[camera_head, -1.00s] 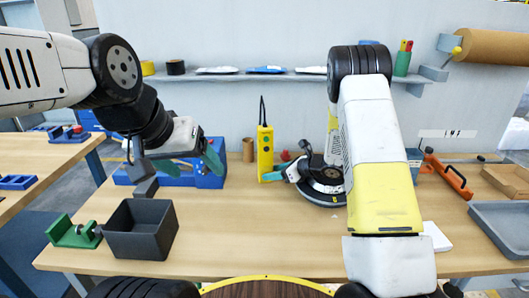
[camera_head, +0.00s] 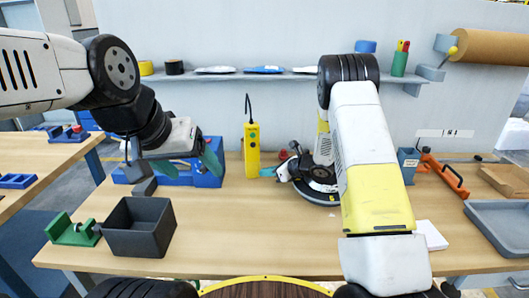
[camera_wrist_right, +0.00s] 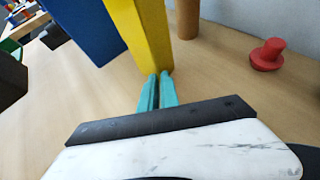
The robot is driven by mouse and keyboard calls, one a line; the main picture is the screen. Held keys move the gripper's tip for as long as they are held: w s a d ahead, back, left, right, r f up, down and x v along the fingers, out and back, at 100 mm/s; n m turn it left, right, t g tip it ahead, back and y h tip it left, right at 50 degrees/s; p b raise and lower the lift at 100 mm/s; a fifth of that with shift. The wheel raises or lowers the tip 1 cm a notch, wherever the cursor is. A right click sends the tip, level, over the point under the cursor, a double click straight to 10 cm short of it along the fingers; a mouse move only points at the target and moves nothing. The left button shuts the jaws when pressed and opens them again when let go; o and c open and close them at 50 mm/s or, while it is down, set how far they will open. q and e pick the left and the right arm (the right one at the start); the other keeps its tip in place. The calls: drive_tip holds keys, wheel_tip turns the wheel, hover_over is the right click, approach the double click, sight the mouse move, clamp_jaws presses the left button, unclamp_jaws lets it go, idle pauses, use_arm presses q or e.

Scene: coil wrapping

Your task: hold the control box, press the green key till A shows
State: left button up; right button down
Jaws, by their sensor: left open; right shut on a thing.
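The yellow control box (camera_head: 251,158) stands upright near the middle of the bench's back, with a dark cable rising from its top. Small marks show on its front, but I cannot make out a key colour or a letter. My right gripper (camera_head: 268,171) has its teal fingers at the box's lower right side. In the right wrist view, the fingers (camera_wrist_right: 157,92) are close together at the lower part of the yellow box (camera_wrist_right: 140,30), shut on it. My left gripper (camera_head: 188,164) is open, left of the box, in front of the blue fixture.
A blue fixture (camera_head: 208,180) stands behind my left gripper. A dark open bin (camera_head: 140,242) and a green clamp (camera_head: 68,232) are at front left. A red knob (camera_wrist_right: 267,54) and a brown cylinder (camera_wrist_right: 187,18) are near the box. The bench's front middle is clear.

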drive_tip(key=c, duration=0.6)
unclamp_jaws()
